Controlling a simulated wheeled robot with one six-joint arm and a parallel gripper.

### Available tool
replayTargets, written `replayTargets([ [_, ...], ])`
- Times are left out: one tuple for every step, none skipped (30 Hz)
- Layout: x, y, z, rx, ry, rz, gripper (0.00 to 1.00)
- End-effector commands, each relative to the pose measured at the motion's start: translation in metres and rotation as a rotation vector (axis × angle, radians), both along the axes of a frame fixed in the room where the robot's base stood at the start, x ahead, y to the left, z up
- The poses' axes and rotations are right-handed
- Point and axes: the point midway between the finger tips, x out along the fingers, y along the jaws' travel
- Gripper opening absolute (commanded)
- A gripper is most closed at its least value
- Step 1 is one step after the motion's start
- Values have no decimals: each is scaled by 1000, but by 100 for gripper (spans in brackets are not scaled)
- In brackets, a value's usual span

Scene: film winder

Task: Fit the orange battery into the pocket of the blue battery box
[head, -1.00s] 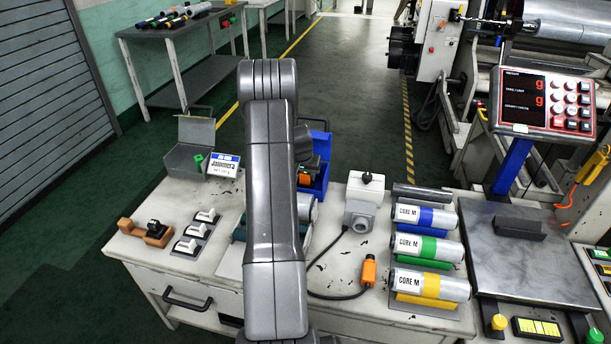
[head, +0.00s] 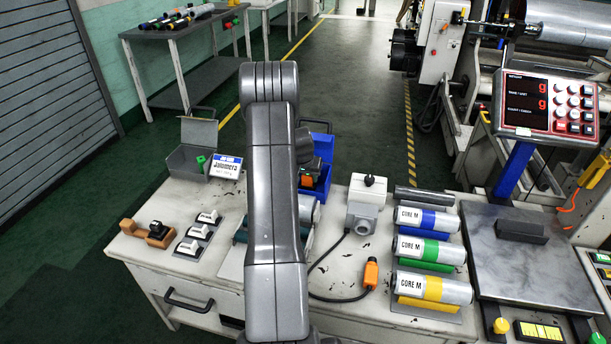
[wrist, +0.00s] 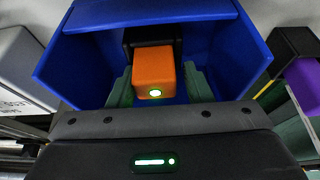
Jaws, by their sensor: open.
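The blue battery box (wrist: 80,62) fills the top of the wrist view, its open side facing me. It also shows in the head view (head: 321,150), partly behind my arm. The orange battery (wrist: 153,72), with a lit green spot on its near end, is inside the box's opening, in front of a dark block (wrist: 135,42). It shows in the head view (head: 306,181) as a small orange patch. My gripper (wrist: 160,80) is open, with one greenish finger on each side of the battery. I cannot tell whether the battery is fully seated.
A grey switch box (head: 364,215) with a cable stands right of the blue box, and an orange cable end (head: 370,274) lies nearer. Several labelled cores (head: 428,250) lie at the right. An open grey box (head: 190,160) and white rockers (head: 198,232) are at the left.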

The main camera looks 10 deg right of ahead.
Motion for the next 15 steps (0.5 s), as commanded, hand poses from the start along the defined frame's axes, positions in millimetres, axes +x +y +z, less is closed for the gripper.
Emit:
replayTargets([
  [-8,-5,-3,1,24,-11,58],
  [-8,-5,0,1,24,-11,58],
  [-9,-5,4,1,22,-11,58],
  [-11,-3,9,1,21,-9,58],
  [-12,-2,15,1,18,-9,58],
  [-14,0,24,1,16,-8,58],
  [-16,1,30,0,14,-6,58],
  [-18,3,36,0,14,-6,58],
  [-21,4,46,1,12,-6,58],
  [-23,5,52,0,11,-5,58],
  [-25,6,58,0,10,-5,58],
  [-28,8,65,0,10,-5,58],
  [-29,9,72,0,9,-5,58],
  [-31,9,77,0,9,-5,58],
  [-33,11,84,0,7,-3,58],
])
